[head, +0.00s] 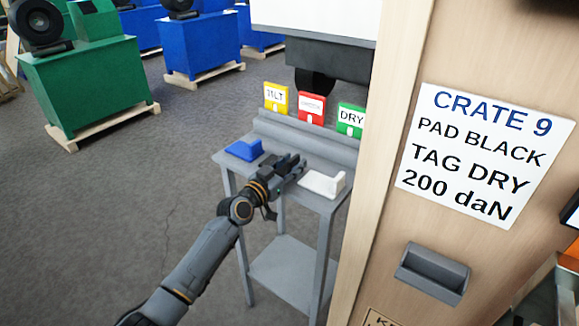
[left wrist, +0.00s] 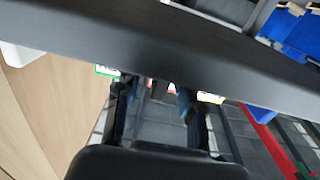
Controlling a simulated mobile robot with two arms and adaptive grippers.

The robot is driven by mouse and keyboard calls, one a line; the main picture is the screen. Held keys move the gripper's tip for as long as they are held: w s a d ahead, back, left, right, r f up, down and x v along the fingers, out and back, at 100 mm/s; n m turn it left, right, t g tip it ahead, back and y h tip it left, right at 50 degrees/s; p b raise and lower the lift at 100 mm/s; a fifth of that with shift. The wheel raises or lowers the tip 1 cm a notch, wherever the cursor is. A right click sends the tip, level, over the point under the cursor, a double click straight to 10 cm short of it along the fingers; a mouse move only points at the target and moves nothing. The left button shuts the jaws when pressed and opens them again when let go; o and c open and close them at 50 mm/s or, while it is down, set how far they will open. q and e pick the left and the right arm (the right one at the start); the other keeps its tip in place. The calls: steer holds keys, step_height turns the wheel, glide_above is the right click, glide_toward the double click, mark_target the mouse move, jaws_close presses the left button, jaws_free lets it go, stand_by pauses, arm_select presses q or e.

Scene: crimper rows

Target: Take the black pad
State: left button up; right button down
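My left gripper (head: 296,166) reaches over the small grey table, between a blue pad and a white pad. In the left wrist view its two fingers (left wrist: 158,103) stand apart, with grey table surface showing between them. A narrow dark piece (left wrist: 158,89) shows between the fingertips; I cannot tell for sure that it is the black pad. In the head view no black pad can be made out; the gripper covers the middle of the tabletop. A sign (head: 484,153) reads CRATE 9, PAD BLACK, TAG DRY, 200 daN. My right gripper is not in view.
The blue pad (head: 244,150) and white pad (head: 323,184) lie on the grey table (head: 312,201). Yellow (head: 276,97), red (head: 311,107) and green DRY (head: 350,119) tags stand behind. A wooden crate wall (head: 388,215) stands close on the right. Open floor lies left.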

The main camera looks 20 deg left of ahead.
arm_select(q)
jaws_close()
steer(key=shift+r, duration=0.15)
step_height(320, 180, up, 5)
steer(key=p, duration=0.4)
steer(key=shift+s+f, duration=0.1)
steer(key=shift+f, duration=0.1)
